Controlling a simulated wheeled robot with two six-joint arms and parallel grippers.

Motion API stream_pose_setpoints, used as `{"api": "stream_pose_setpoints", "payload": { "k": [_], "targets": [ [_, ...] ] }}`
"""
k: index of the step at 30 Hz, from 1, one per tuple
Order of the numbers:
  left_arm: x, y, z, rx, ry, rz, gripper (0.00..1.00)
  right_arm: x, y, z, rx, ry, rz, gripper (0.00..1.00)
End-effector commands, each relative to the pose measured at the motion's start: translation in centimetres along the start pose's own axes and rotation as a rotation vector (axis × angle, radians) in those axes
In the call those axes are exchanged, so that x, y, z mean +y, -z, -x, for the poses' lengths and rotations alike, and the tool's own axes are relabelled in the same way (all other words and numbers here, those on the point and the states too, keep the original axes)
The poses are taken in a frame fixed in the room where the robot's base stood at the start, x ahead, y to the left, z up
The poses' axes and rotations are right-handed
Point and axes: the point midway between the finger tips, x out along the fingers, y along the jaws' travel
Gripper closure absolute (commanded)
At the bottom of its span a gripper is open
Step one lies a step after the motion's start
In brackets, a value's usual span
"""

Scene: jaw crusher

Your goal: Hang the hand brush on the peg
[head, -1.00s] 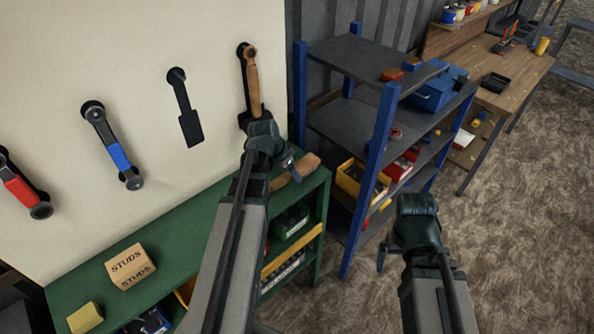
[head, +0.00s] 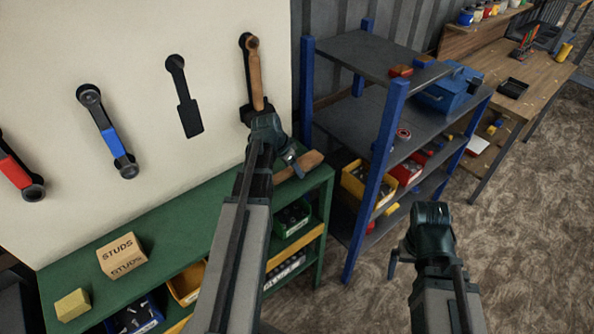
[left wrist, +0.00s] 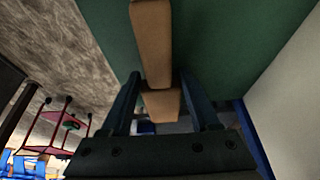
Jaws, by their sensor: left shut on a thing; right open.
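The hand brush, a light wooden piece (head: 302,164), is in my left gripper (head: 284,158), above the right end of the green bench. In the left wrist view the wood (left wrist: 152,45) runs between the two fingers (left wrist: 165,108); the gripper is shut on it. Its far parts are hidden by the gripper in the head view. On the pale board, an empty black outline (head: 188,112) has a narrow stem and a wide lower end. The peg (head: 176,62) is at the outline's top, up and left of my left gripper. My right gripper (head: 398,262) is open over the floor, away from the board.
A wooden-handled tool (head: 255,75) hangs right of the empty outline; blue (head: 112,142) and red (head: 15,171) tools hang left. A STUDS box (head: 122,257) and yellow block (head: 72,305) stand on the green bench (head: 180,240). A blue-post shelf (head: 378,170) stands right.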

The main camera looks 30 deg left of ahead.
Motion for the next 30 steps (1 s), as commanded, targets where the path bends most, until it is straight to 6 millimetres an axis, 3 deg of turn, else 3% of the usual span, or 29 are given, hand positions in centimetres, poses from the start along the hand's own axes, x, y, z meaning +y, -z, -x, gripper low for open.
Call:
{"api": "stream_pose_setpoints", "payload": {
  "k": [8,9,13,23,30],
  "targets": [
    [0.0,-0.2,-0.5,0.0,0.0,0.0,0.83,-0.1,0.0,-0.5,0.0,0.0,0.0,0.03],
    [0.0,-0.1,-0.3,0.0,0.0,0.0,0.33,-0.1,0.0,-0.4,0.0,0.0,0.0,0.03],
    [0.0,-0.1,-0.3,0.0,0.0,0.0,0.09,0.0,0.0,-0.3,0.0,0.0,0.0,0.03],
    [0.0,-0.1,-0.2,0.0,0.0,0.0,0.08,0.0,0.0,-0.2,0.0,0.0,0.0,0.03],
    [0.0,0.0,1.1,0.0,0.001,0.0,0.08,0.1,-0.1,1.0,0.0,0.0,0.001,0.03]
  ]
}}
